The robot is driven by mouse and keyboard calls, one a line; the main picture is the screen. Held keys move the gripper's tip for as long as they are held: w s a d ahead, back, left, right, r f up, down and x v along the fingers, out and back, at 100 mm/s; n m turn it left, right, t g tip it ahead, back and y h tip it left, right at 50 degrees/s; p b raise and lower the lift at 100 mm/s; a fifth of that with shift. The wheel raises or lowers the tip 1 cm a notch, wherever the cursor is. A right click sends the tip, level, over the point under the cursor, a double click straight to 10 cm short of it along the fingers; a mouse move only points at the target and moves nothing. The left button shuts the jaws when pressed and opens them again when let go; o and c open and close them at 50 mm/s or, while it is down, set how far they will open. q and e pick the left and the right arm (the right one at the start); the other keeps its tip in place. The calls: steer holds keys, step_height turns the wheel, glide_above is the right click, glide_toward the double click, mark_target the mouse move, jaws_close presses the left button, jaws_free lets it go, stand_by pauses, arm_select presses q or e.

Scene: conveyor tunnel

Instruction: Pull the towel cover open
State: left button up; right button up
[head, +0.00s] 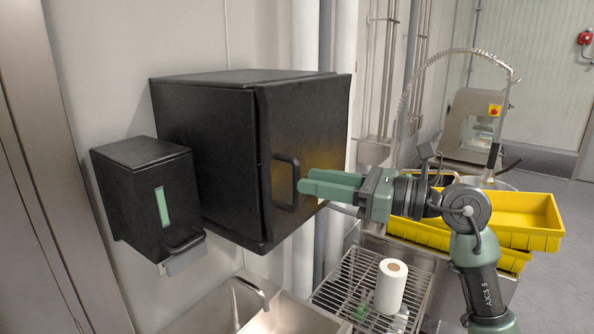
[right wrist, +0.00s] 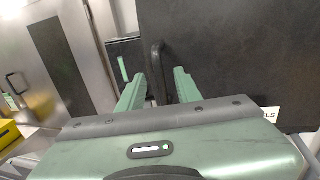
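A large black box with a front door (head: 318,135) hangs on the wall. A black bar handle (head: 285,183) stands upright near the door's left edge; the door looks shut. A smaller black dispenser (head: 140,185) with a green window and a lower handle (head: 185,243) hangs to its left; a pale piece shows below it. My right gripper (head: 303,187) is at the large door's handle. In the right wrist view its fingers (right wrist: 160,82) are apart, with the handle (right wrist: 156,68) between them and gaps beside it. I cannot tell whether it touches. My left gripper is out of view.
A sink (head: 285,316) and faucet (head: 250,292) are below the boxes. A wire rack (head: 345,286) holds a white paper roll (head: 391,284). Yellow bins (head: 520,217) stand behind my right arm. A white label (right wrist: 270,113), partly hidden, shows "LS".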

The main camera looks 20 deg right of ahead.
mark_target(297, 204)
steer(key=shift+p+x, duration=0.65)
steer(key=shift+x, duration=1.5)
jaws_close()
